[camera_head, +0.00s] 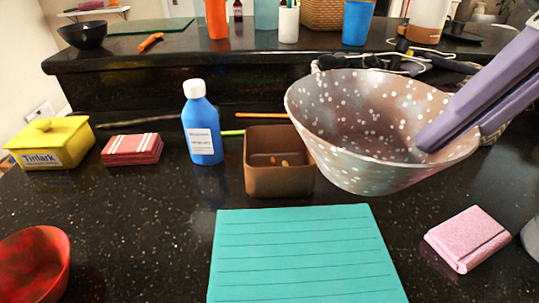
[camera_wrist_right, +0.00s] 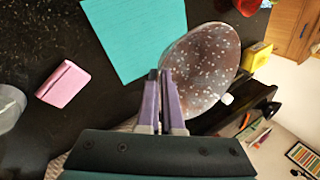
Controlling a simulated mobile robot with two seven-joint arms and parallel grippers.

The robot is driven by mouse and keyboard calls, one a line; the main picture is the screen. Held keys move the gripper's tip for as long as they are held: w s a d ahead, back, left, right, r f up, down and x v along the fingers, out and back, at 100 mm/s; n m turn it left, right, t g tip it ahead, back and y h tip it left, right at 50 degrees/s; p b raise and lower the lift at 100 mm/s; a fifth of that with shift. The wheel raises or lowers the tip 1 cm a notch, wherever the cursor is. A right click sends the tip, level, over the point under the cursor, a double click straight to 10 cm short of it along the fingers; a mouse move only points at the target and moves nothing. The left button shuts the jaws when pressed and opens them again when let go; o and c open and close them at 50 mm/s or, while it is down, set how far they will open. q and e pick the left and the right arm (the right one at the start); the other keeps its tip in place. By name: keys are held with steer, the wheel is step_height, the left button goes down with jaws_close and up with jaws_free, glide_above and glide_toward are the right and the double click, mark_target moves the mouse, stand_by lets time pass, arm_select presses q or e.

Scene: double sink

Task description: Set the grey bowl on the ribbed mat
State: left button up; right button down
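The grey bowl (camera_head: 345,125) is grey-brown with white specks and looks tilted, its opening partly toward the head camera. My right gripper (camera_head: 437,140) has purple fingers pinched on its right rim, one finger inside the bowl. The bowl appears to hang above the counter, behind and right of the mat's far edge. The ribbed mat (camera_head: 300,255) is a flat teal sheet with dark lines, bare, at the front middle. In the right wrist view, the bowl (camera_wrist_right: 205,60) lies at the fingertips (camera_wrist_right: 159,75), right of the mat (camera_wrist_right: 130,35). My left gripper is not in view.
A brown box (camera_head: 278,180) stands just left of the bowl, beside a blue bottle (camera_head: 202,125). A pink wallet-like item (camera_head: 467,238) lies right of the mat. A red bowl (camera_head: 35,265) is at front left. Red-striped cards (camera_head: 132,150) and a yellow box (camera_head: 50,145) are farther left.

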steer(key=shift+a, duration=0.2)
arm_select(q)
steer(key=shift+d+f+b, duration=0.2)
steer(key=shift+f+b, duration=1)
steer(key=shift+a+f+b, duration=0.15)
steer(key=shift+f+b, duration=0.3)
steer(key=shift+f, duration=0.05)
arm_select(e)
step_height(320, 180, down, 20)
steer(key=shift+d+f, duration=0.1)
steer(key=c, duration=1.5)
jaws_free()
steer(key=o, duration=0.4)
